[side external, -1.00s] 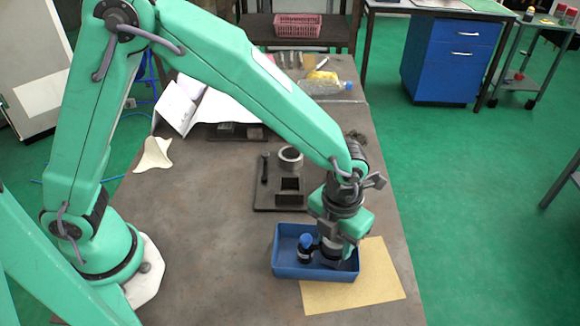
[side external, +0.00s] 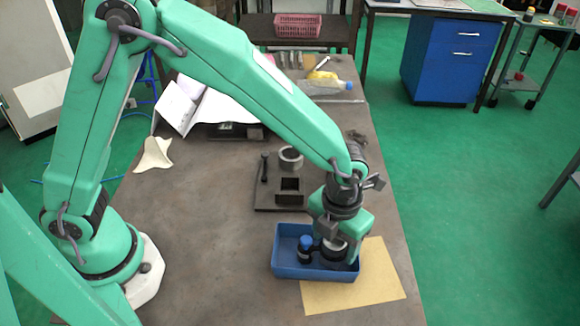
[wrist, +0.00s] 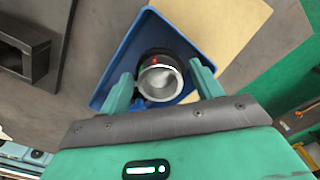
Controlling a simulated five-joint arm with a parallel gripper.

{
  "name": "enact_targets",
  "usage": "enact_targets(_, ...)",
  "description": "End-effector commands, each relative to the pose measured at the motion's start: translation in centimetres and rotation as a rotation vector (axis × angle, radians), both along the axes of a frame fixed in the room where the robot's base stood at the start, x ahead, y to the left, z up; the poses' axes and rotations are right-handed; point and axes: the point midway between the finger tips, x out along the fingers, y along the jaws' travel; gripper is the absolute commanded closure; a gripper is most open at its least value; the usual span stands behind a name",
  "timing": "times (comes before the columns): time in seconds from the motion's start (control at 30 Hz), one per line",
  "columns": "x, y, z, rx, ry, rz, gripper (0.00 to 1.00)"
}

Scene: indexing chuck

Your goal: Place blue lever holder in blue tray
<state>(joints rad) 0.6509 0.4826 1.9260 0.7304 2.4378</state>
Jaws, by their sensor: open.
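The blue tray (side external: 283,262) stands on the table, partly over a tan sheet. Inside it is a dark cylinder with a bright metal ring (side external: 333,250), apparently the body of the lever holder. A blue-topped dark part (side external: 306,243) is close to its left; I cannot tell whether the two are joined. My gripper (side external: 340,240) is over the tray's right part. In the wrist view, my gripper (wrist: 163,85) is open, its fingers either side of the cylinder (wrist: 161,77) with gaps visible. A blue piece (wrist: 145,103) shows near the left finger. The gripper hides part of the tray.
A dark fixture with a square opening (side external: 289,190) stands behind the tray, with a metal ring (side external: 291,157) and a dark upright lever (side external: 264,168). The tan sheet (side external: 375,280) lies right of the tray. The table's left front is clear.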

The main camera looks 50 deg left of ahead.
Motion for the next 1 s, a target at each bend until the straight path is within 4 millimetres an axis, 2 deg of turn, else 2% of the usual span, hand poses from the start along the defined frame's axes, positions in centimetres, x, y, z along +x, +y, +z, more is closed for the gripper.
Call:
enact_targets(0.27,0.1,-0.1,2.3,-0.003,-0.003,0.000,0.35)
enact_targets(0.8,0.0,0.0,10.5,-0.003,-0.003,0.000,0.35)
enact_targets(1.0,0.0,0.0,11.9,-0.001,-0.001,0.000,0.35)
